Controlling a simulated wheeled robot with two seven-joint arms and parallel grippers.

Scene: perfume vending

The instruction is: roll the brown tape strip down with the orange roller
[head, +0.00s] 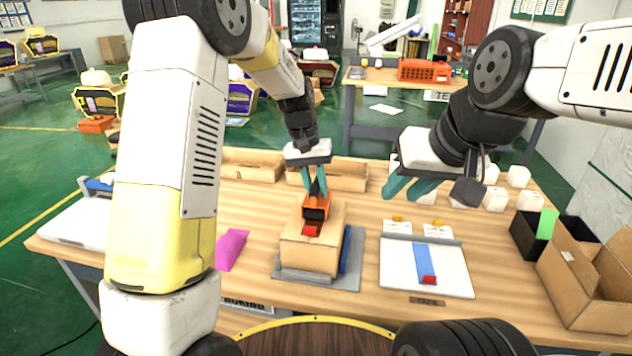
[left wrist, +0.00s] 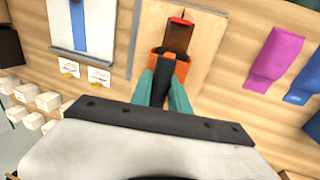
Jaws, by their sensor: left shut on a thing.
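My left gripper (head: 315,180) is shut on the orange roller (head: 316,207) and holds it at the top of a cardboard box (head: 308,256). The left wrist view shows the roller (left wrist: 181,72) between the teal fingers (left wrist: 165,92), its black handle towards me. A dark brown patch (left wrist: 178,38) lies beyond the orange part, with a red end past it. I cannot tell whether this patch is the tape strip, nor whether the roller touches the box. A red piece (head: 311,230) shows below the roller. My right gripper (head: 408,187) is empty, its teal fingers apart above the table.
The box stands on a grey mat (head: 345,278). A black bin (head: 527,236) and an open carton (head: 585,270) stand at the right.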

